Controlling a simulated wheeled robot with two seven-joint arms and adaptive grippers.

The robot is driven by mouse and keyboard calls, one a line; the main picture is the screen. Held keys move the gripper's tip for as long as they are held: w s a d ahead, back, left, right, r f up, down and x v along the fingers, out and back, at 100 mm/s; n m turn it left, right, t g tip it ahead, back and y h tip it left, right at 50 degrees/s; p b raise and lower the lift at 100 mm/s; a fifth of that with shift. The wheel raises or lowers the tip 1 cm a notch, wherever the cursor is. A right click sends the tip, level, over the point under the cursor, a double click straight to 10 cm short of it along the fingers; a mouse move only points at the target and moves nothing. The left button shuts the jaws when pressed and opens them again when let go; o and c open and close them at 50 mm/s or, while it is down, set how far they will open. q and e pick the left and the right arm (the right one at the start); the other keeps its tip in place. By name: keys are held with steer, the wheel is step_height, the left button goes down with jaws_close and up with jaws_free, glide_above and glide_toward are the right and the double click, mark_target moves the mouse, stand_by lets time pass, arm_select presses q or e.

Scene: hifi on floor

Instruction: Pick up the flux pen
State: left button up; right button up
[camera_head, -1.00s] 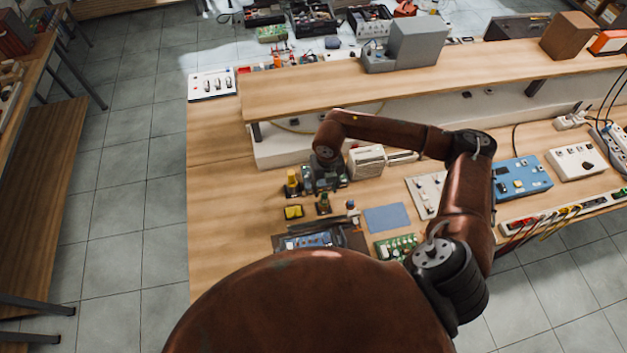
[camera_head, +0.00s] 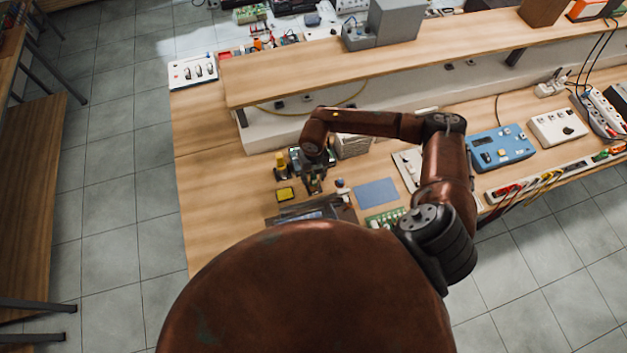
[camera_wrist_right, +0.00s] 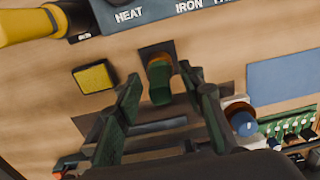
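A small green piece with an orange-brown end (camera_wrist_right: 159,78), seemingly the flux pen, stands on a dark square base on the wooden bench. In the right wrist view it lies between the fingertips of my right gripper. My right gripper (camera_wrist_right: 158,92) is open, its two dark green fingers apart on either side of the piece, with no visible contact. In the head view my right gripper (camera_head: 314,184) is low over the bench, pointing down, and largely hides the piece. My left gripper is not in view.
A yellow sponge (camera_wrist_right: 94,76) and a yellow-handled iron (camera_wrist_right: 30,25) lie left. The station marked HEAT and IRON (camera_wrist_right: 150,12) stands behind. A blue-capped white bottle (camera_wrist_right: 240,118), a blue mat (camera_head: 376,192) and a green circuit board (camera_head: 385,217) are right. A raised shelf (camera_head: 300,76) runs behind.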

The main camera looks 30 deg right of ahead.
steer(key=shift+c, duration=0.4)
jaws_close()
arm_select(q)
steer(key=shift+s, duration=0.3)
arm_select(e)
steer(key=shift+r, duration=0.15)
steer(key=shift+r+b, duration=0.35)
steer(key=shift+r, duration=0.15)
arm_select(q)
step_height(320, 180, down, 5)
steer(key=b, duration=0.3)
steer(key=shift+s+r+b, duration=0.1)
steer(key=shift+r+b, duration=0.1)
steer(key=shift+b, duration=0.2)
arm_select(e)
steer(key=s+a+r, duration=0.8)
steer(key=a+r, duration=0.3)
steer(key=shift+a+r, duration=0.2)
steer(key=shift+r, duration=0.2)
steer(key=shift+s, duration=0.1)
